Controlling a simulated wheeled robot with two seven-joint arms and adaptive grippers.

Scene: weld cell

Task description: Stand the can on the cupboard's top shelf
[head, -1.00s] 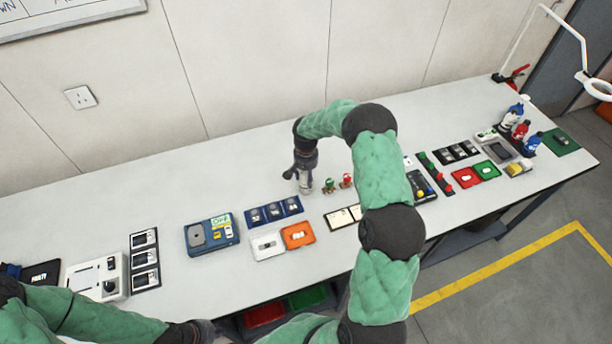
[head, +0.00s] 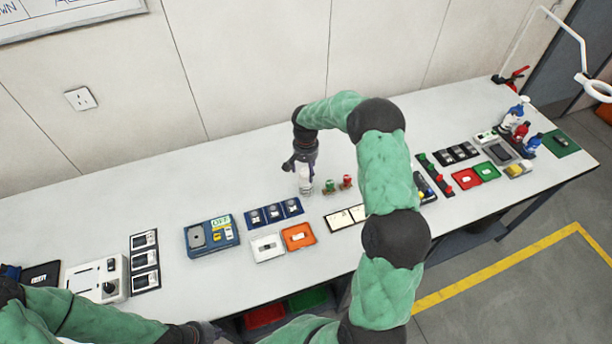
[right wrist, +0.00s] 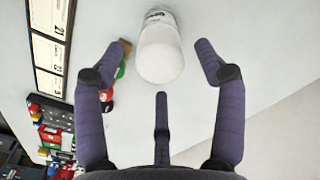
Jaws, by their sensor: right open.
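The can is white with some dark lettering. In the head view the can (head: 305,184) stands on the long grey bench, just below my right gripper (head: 302,163). In the right wrist view the can (right wrist: 160,55) shows its plain white end towards the camera. My right gripper (right wrist: 162,65) is open there, with spread purple fingers on either side of the can and a third finger nearer the camera; I see clear gaps between the fingers and the can. My left arm runs along the lower left, but its fingers do not show. No cupboard is in view.
Blue trays (head: 274,213), a white tray (head: 267,247) and an orange tray (head: 299,236) lie nearer. Bottles (head: 520,125) stand at the far right. The bench behind and left of the can is clear.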

